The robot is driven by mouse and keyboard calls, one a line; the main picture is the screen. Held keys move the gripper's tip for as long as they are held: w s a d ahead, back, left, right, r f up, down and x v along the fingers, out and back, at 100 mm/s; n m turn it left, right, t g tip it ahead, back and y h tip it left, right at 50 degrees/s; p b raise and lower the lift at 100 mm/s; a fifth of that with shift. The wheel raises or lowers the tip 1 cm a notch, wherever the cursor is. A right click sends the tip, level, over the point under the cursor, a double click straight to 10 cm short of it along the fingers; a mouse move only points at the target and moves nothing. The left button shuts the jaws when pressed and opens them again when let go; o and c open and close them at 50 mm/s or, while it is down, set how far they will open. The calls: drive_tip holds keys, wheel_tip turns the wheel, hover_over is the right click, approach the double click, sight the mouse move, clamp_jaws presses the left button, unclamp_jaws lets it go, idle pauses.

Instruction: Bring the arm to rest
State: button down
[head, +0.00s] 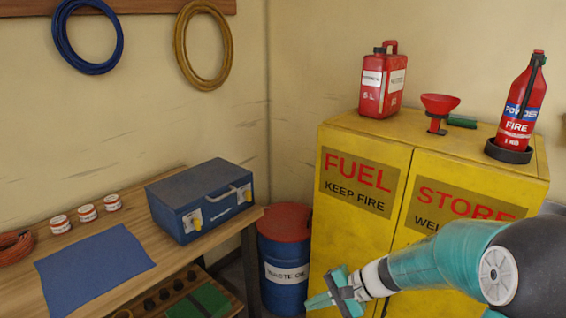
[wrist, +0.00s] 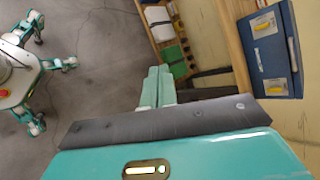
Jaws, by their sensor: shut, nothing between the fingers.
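My gripper (head: 334,297) is at the lower middle of the head view, in front of the yellow fuel cabinet (head: 362,240). My teal and black arm reaches in from the lower right. In the wrist view my gripper's two teal fingers (wrist: 158,85) lie side by side, closed together with nothing between them. The fingers point towards the wooden bench and its lower shelf. They appear apart from everything around them.
A blue toolbox (head: 200,200), a blue cloth (head: 93,262) and several small tins (head: 87,212) are on the wooden bench (head: 150,283). A waste oil drum (head: 285,265) stands between bench and cabinet. A petrol can (head: 383,82), red funnel (head: 439,108) and fire extinguisher (head: 522,105) top the cabinet.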

drive_tip(key=s+d+r+n+t+h, duration=0.2)
drive_tip(key=s+d+r+n+h, duration=0.2)
drive_tip(key=s+r, duration=0.3)
drive_tip(key=s+d+r+n+t+h, duration=0.2)
drive_tip(key=s+d+r+n+h, duration=0.2)
drive_tip(key=s+r+h, duration=0.2)
drive_tip(key=s+r, duration=0.2)
drive_tip(key=s, duration=0.2)
drive_tip(key=shift+s, duration=0.3)
